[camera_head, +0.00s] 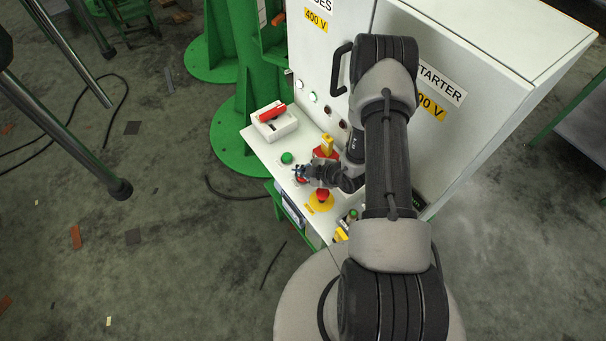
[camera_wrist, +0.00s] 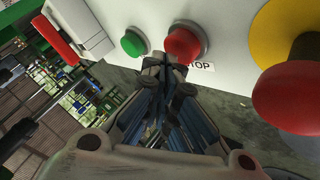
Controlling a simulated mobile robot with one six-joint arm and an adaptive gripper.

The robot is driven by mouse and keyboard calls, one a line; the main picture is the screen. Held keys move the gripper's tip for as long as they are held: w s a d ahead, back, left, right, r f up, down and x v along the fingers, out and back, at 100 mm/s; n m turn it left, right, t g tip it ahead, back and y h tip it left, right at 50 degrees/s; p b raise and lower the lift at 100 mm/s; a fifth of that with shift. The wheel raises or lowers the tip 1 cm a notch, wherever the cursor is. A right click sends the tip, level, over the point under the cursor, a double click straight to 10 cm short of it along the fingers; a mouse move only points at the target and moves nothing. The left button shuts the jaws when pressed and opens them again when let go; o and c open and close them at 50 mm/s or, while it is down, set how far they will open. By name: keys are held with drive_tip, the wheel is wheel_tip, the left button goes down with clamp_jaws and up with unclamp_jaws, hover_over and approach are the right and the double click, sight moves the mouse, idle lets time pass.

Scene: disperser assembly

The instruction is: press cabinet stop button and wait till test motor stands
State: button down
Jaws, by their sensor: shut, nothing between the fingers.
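The red stop button (camera_wrist: 184,43) sits on the cabinet's light panel, beside a label of which "TOP" shows in the wrist view. My gripper (camera_wrist: 165,62) is shut and empty, with its fingertips right at the lower left edge of the red button. I cannot tell whether they touch it or whether it is pressed in. In the head view my gripper (camera_head: 302,174) is over the panel and hides most of the stop button. A green button (camera_wrist: 133,43) is to the left of the red one. The test motor cannot be made out in either view.
A red mushroom button on a yellow disc (camera_head: 322,197) is close to my gripper. A white box with a red handle (camera_head: 274,122) stands on the panel (camera_head: 266,151). The tall cabinet (camera_head: 327,60) rises behind. Green pillar bases (camera_head: 236,143) stand to the left.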

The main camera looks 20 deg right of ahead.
drive_tip(key=shift+f+b, duration=0.65)
drive_tip(key=shift+f, duration=0.25)
idle(0.5)
drive_tip(key=shift+r, duration=0.15)
drive_tip(key=shift+r+p, duration=1)
drive_tip(key=shift+r, duration=0.2)
drive_tip(key=shift+r+p, duration=1.95)
drive_tip(key=shift+r, duration=0.55)
